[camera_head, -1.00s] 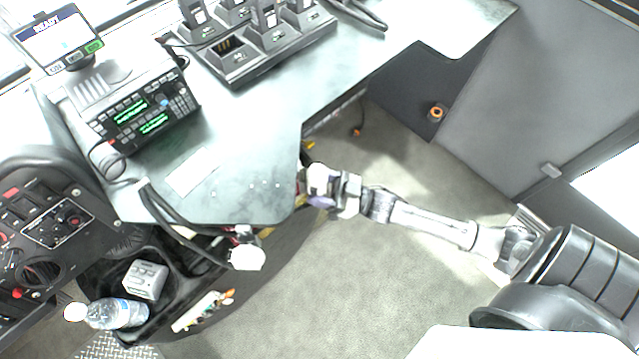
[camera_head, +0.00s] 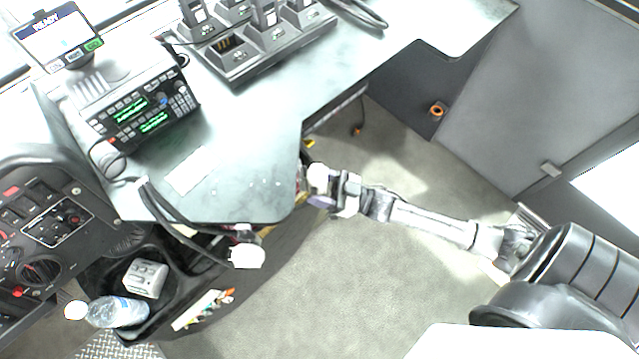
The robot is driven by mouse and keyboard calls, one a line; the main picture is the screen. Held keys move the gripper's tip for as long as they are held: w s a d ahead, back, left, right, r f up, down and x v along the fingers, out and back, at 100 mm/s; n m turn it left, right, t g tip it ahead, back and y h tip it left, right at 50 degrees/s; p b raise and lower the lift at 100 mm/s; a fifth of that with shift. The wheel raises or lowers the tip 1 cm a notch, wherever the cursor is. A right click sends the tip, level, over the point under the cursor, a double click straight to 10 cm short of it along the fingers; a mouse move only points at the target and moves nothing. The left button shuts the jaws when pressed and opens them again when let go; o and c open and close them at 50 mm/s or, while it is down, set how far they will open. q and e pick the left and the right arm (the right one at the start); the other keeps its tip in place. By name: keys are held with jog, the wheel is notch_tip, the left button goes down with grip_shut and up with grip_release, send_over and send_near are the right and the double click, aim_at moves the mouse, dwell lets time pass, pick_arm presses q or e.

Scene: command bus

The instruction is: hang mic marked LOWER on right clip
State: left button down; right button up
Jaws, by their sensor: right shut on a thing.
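My right gripper (camera_head: 325,188) is at the right edge of the desk, with its arm reaching in from the right. It is shut on a small pale, rounded thing (camera_head: 318,178) that looks like a mic. A purple part shows just below it. The mic's marking is not legible. A second white, rounded thing (camera_head: 247,256) hangs below the desk's front edge, beside dark cords; I cannot tell whether it is a mic. The clips cannot be made out clearly at this size. My left gripper is not in view.
The desk (camera_head: 245,165) carries a radio console (camera_head: 145,115) with green displays and a charger rack (camera_head: 255,45). A dark tray below holds a grey box (camera_head: 145,278) and a bottle (camera_head: 118,312). The floor (camera_head: 340,290) is clear.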

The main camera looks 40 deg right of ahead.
jog(key=o, duration=0.9)
jog(key=v, duration=1.3)
jog(key=shift+s+d+f, duration=0.2)
jog(key=shift+s+d, duration=0.05)
